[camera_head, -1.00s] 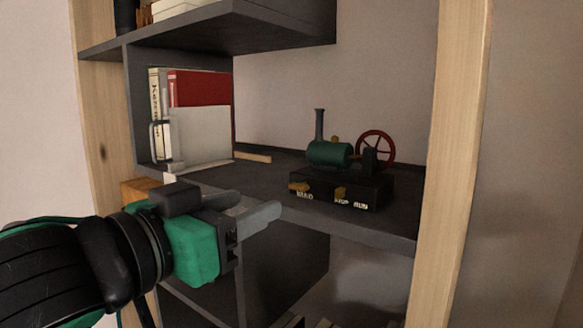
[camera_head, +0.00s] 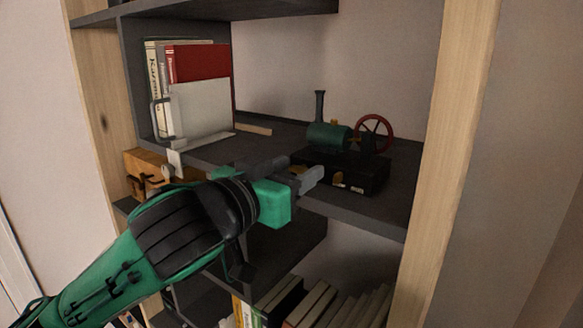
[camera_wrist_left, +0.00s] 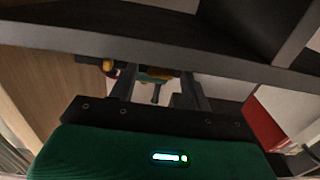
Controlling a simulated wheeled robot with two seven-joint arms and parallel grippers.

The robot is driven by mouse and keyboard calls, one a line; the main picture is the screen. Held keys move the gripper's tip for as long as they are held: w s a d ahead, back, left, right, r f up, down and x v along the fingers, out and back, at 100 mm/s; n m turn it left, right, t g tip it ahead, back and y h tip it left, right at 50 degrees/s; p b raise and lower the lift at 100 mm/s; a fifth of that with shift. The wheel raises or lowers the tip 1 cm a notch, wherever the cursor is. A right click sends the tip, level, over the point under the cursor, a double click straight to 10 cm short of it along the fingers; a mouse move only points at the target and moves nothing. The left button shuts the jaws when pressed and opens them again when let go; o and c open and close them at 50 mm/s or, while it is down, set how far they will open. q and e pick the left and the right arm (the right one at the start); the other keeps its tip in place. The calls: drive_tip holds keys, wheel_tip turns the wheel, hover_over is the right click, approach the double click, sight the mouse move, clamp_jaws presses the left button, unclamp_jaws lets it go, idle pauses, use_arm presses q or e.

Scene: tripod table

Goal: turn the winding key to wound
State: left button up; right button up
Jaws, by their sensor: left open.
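A toy steam engine (camera_head: 328,136) with a green boiler, dark chimney and red flywheel (camera_head: 374,132) stands on a black base box (camera_head: 362,176) on the shelf. A small brass-coloured knob (camera_head: 338,177) shows on the box's front. At the front's left end, the winding key is mostly hidden behind my left gripper (camera_head: 301,172), which is open right in front of the box. In the left wrist view, yellow and teal parts (camera_wrist_left: 155,73) show between the spread fingers of the left gripper (camera_wrist_left: 158,85), partly below the dark shelf edge. I cannot tell whether the fingers touch the key. My right gripper is not in view.
The dark shelf (camera_head: 385,215) has its front edge beneath my gripper. Books (camera_head: 200,65) and a white holder (camera_head: 200,108) stand at the left. A wooden post (camera_head: 450,130) borders the right. More books fill the shelf below.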

use_arm(q)
drive_tip(key=c, duration=1)
drive_tip(key=shift+m, duration=0.7)
drive_tip(key=m, duration=0.3)
drive_tip(key=o, duration=1)
drive_tip(key=shift+n, duration=0.3)
